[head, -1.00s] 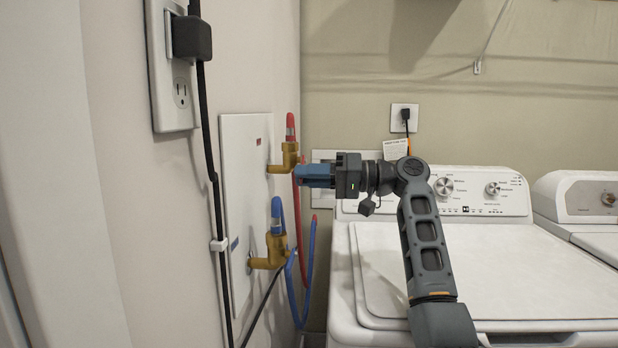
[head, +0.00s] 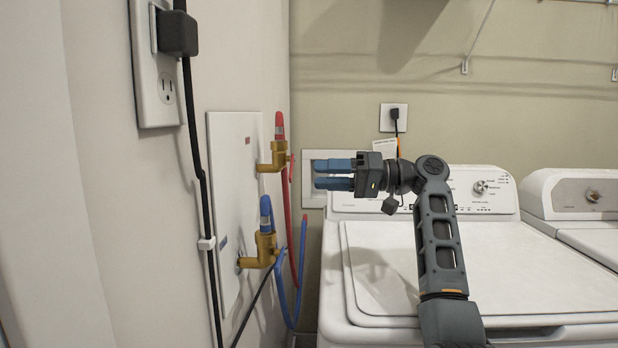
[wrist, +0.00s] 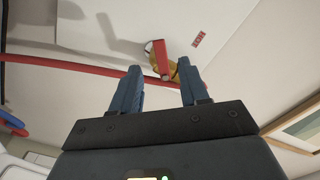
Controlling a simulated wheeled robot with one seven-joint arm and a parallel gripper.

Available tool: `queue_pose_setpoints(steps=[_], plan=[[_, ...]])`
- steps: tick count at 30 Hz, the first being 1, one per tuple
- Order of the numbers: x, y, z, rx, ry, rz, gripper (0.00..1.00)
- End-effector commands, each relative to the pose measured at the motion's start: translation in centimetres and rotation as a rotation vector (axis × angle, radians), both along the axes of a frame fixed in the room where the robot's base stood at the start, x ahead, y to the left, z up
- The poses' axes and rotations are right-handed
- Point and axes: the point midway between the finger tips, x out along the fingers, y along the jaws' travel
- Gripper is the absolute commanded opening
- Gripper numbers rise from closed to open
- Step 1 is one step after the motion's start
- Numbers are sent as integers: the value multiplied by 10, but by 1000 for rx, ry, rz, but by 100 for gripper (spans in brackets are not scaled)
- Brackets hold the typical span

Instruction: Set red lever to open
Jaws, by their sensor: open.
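The red lever (head: 280,126) stands upright on the upper brass valve (head: 272,157), which sticks out from the white wall panel (head: 226,190). My gripper (head: 316,174) is open and empty, pointing left, a short way right of the valve and a little lower than the lever. Its two blue fingers show one above the other in the head view. In the wrist view the red lever (wrist: 163,60) shows end-on between the fingertips (wrist: 158,70), nearer the right one, with the brass valve partly hidden behind it. I see no contact.
Below is a second brass valve (head: 262,250) with a blue lever (head: 266,213). A red hose (head: 291,215) and a blue hose (head: 302,270) hang beside the valves. A black cord (head: 198,150) runs down the wall. A white washer (head: 440,270) stands under my arm.

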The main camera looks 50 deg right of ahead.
Motion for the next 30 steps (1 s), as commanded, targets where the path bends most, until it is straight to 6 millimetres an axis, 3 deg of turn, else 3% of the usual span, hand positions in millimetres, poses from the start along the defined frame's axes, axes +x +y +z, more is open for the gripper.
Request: queue_pose_setpoints(steps=[6,17,25,30], plan=[[-13,-10,0,-1,0,1,45],[-12,-9,3,-5,1,8,45],[14,3,31,-84,56,158,45],[26,5,28,-130,129,258,45]])
